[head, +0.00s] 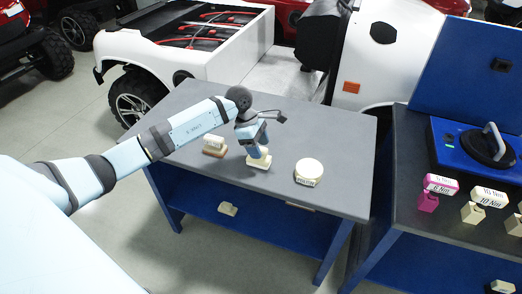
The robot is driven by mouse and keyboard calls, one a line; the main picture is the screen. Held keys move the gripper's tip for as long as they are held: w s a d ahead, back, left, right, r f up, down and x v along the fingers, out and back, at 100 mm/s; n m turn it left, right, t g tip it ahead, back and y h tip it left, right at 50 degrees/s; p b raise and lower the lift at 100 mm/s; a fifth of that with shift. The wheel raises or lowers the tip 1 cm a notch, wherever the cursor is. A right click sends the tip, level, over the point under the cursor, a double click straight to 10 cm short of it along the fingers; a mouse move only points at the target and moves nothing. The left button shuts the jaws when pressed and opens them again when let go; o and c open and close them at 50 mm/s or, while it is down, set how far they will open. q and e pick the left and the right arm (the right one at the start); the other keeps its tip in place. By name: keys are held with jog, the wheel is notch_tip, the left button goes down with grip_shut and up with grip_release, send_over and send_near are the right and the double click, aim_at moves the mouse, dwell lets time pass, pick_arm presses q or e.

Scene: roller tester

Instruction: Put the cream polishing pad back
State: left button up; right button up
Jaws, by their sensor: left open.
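My left gripper (257,150) points down over the grey table (331,128), with its fingertips at a small cream block (259,163). The gripper is open. It partly hides the block, and I cannot tell whether the fingers touch it. A round cream pad-like piece (309,169) lies to the right of the gripper, apart from it, with a small dark-lettered label at its front. I cannot tell for sure which cream piece is the polishing pad. My right gripper is out of view.
A white-topped block on a brown base (213,147) stands left of the gripper. A blue shelf (270,226) below holds a small cream piece (228,209). At right, a second bench carries labelled blocks (441,184) and a blue tester (470,150). The grey tabletop's right part is clear.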

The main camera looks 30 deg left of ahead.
pick_arm(q)
jog(key=w+v, duration=0.1)
jog(key=v, duration=0.8)
jog(key=s+d+f+n+t+h, duration=0.1)
jog(key=s+d+n+t+h, duration=0.2)
jog(key=s+d+n+h, duration=0.55)
jog(key=s+d+f+n+t+h, duration=0.1)
jog(key=d+n+t+h, duration=0.3)
jog(key=d, duration=1)
jog(key=s+f+m+t+y, duration=0.1)
jog(key=s+f+m+y, duration=0.5)
jog(key=m, duration=1.1)
jog(key=s+f+m+t+y, duration=0.1)
jog(key=s+f+m+y, duration=0.6)
jog(key=m, duration=1.1)
jog(key=s+f, duration=0.3)
jog(key=f, duration=0.1)
jog(key=shift+s+a+m+t, duration=0.35)
jog(key=shift+a+t, duration=0.05)
